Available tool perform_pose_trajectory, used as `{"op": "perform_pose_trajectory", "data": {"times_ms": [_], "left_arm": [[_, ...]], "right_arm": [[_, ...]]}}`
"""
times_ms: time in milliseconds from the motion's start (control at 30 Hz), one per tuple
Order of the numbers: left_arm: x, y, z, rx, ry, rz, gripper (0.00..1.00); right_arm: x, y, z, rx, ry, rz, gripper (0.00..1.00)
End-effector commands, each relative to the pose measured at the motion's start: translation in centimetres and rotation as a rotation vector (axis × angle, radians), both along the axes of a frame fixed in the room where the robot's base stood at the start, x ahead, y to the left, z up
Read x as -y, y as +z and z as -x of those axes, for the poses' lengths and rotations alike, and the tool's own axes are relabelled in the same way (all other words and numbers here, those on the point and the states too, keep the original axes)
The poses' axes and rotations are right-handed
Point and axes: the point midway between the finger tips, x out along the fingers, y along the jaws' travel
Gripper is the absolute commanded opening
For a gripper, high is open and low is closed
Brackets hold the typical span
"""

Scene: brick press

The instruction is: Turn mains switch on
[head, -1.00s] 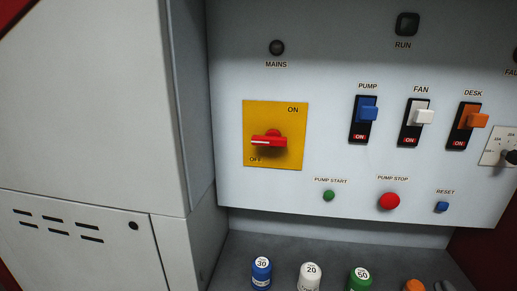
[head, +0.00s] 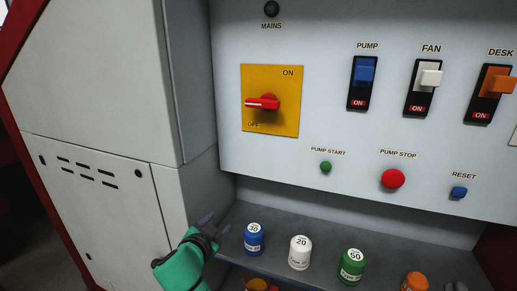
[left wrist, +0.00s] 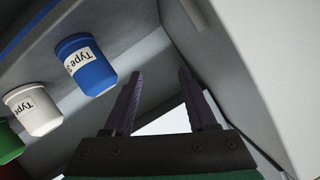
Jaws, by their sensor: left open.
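The mains switch is a red rotary handle (head: 263,102) on a yellow plate (head: 285,120) marked ON at upper right and OFF at lower left. The handle lies about level, its white-marked end pointing left. The MAINS lamp (head: 270,9) above it is dark. My left gripper (head: 208,222) is low in the head view, below and left of the switch, near the left end of the shelf. Its two fingers (left wrist: 160,100) are apart and empty in the left wrist view. My right gripper is not in view.
A blue canister (head: 254,240) stands on the shelf just right of my left gripper, with white (head: 300,253), green (head: 351,268) and orange ones further right. A grey cabinet (head: 90,80) stands at left. PUMP (head: 365,70), FAN and DESK switches are right of the mains plate.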

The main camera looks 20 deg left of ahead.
Motion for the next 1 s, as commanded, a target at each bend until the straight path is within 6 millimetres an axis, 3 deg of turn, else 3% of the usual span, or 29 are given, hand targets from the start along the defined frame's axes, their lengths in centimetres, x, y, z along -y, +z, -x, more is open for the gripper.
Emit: {"op": "perform_pose_trajectory", "data": {"times_ms": [100, 200, 300, 400, 500, 667, 767, 1000], "left_arm": [[1.1, 8.8, -2.7, 0.245, -0.109, -0.114, 0.57], [3.2, 16.8, -3.3, 0.455, -0.246, -0.240, 0.57], [5.7, 24.2, -2.0, 0.628, -0.421, -0.424, 0.57], [7.0, 29.1, 0.4, 0.688, -0.596, -0.662, 0.57], [5.6, 31.0, 2.4, 0.620, -0.682, -0.859, 0.57], [2.9, 31.6, 4.0, 0.505, -0.696, -0.977, 0.57], [3.0, 32.0, 3.7, 0.493, -0.701, -0.981, 0.57], [4.4, 32.9, 1.2, 0.499, -0.704, -0.973, 0.57]], "right_arm": [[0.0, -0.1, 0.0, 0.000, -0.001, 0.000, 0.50], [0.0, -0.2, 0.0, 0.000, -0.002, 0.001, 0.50], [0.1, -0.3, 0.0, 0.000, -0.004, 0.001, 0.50], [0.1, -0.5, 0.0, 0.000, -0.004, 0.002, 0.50], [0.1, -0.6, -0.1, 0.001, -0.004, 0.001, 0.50], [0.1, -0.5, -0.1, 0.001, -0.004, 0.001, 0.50], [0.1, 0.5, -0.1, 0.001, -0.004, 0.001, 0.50], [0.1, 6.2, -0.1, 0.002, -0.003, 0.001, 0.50]]}}
